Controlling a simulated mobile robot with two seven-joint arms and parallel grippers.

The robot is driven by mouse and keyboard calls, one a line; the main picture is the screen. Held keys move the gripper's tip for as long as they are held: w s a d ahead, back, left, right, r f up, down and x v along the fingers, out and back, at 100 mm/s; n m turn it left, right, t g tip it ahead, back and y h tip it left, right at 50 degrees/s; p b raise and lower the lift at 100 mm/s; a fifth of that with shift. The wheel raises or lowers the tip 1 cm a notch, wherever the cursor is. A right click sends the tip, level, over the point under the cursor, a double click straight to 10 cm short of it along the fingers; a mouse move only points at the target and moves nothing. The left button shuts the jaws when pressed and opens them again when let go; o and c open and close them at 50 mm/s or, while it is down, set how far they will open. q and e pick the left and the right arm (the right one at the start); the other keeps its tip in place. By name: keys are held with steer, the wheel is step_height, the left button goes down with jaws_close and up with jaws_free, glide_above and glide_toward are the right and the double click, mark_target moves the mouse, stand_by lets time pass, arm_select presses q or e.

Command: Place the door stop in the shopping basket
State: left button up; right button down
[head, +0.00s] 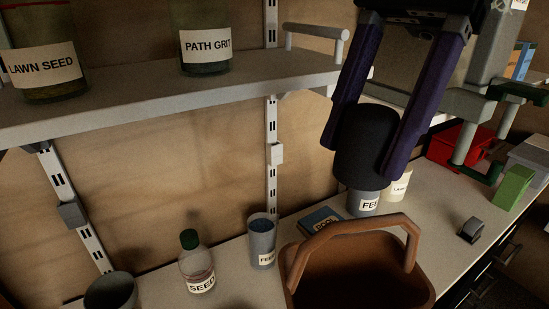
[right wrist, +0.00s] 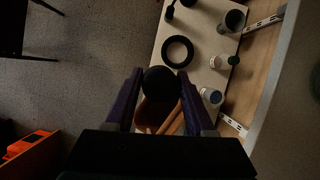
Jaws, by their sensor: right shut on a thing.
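The door stop, which I take to be the thick black cylinder (head: 366,140), is between the fingers of my right gripper (head: 367,150), which is shut on it. It hangs in the air, in front of a grey FEED cup in the head view. The brown shopping basket (head: 345,225), with an arched handle, stands at the bottom of the head view; its floor is dark. In the right wrist view the door stop's round end (right wrist: 160,80) shows between the fingers, with the basket (right wrist: 150,112) below, partly covered by the gripper. My left gripper is not in view.
On the bench are a grey cup (head: 262,240), a SEED bottle (head: 196,262), a dark pot (head: 110,291), a blue box (head: 321,220), a small grey object (head: 470,230) and a green block (head: 514,188). A shelf (head: 180,100) with jars is above. A black ring (right wrist: 178,52) shows in the right wrist view.

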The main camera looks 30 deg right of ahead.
steer(key=s+d+f+m+t+h+b, duration=0.25)
steer(key=f+m+b, duration=0.45)
steer(key=f+m, duration=0.55)
steer(key=s+d+f+m+t+h+b, duration=0.25)
steer(key=f+m+b, duration=0.55)
steer(key=f, duration=0.7)
steer(key=shift+m+t, duration=0.5)
steer(key=shift+m, duration=0.15)
steer(key=w+f+b, duration=0.1)
steer(key=w+b, duration=0.1)
steer(key=b, duration=0.1)
steer(key=w+f+b, duration=0.1)
steer(key=b, duration=0.2)
steer(key=w+f+b, duration=0.1)
steer(key=w+b, duration=0.1)
steer(key=b, duration=0.2)
steer(key=shift+w+d+f, duration=0.2)
steer(key=shift+w+d, duration=0.05)
steer(key=shift+w, duration=0.1)
steer(key=w+d+f, duration=0.1)
steer(key=w+f, duration=0.3)
steer(key=w, duration=0.4)
steer(key=shift+w, duration=0.35)
steer(key=shift+f, duration=0.15)
